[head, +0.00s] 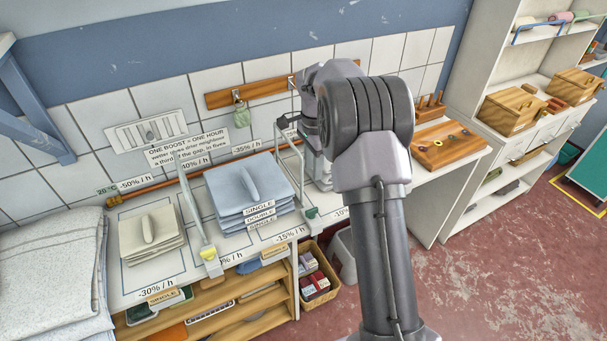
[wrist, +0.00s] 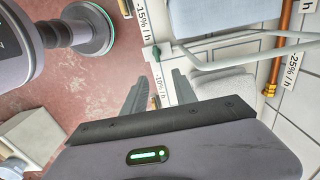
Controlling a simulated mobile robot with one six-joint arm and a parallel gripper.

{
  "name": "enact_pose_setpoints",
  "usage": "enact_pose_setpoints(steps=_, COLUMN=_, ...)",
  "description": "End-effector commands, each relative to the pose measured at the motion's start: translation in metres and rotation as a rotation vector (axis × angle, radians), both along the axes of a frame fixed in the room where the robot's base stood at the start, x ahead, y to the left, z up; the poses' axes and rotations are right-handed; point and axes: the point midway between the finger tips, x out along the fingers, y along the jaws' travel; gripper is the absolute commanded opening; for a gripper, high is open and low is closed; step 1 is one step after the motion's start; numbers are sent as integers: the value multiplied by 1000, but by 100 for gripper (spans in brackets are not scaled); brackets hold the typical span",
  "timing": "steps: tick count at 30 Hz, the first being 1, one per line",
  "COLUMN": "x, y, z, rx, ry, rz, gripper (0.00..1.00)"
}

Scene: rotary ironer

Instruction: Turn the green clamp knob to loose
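A small green knob (head: 311,212) sits at the foot of a thin pale frame (head: 298,165), at the front edge of the work surface. In the wrist view the green knob (wrist: 157,53) shows beyond my fingertips, beside the pale bent frame (wrist: 225,58). My gripper (wrist: 160,80) has its two dark fingers apart, with nothing seen between them. The fingers and the knob look apart; the exact distance is unclear. In the head view my arm hides most of the gripper.
A similar frame with a yellow knob (head: 208,253) stands to the left. Folded blue cloths (head: 248,188) and pale cloths (head: 151,234) lie on the surface. A copper pipe (head: 165,185) runs along the wall. A basket (head: 318,278) stands below; open floor lies to the right.

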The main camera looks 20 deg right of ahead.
Motion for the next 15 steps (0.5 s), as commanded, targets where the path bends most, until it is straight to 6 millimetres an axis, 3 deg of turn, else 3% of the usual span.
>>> enact_pose_setpoints(steps=15, x=-2, y=2, z=-143, rx=2, ry=2, rz=4, gripper=34)
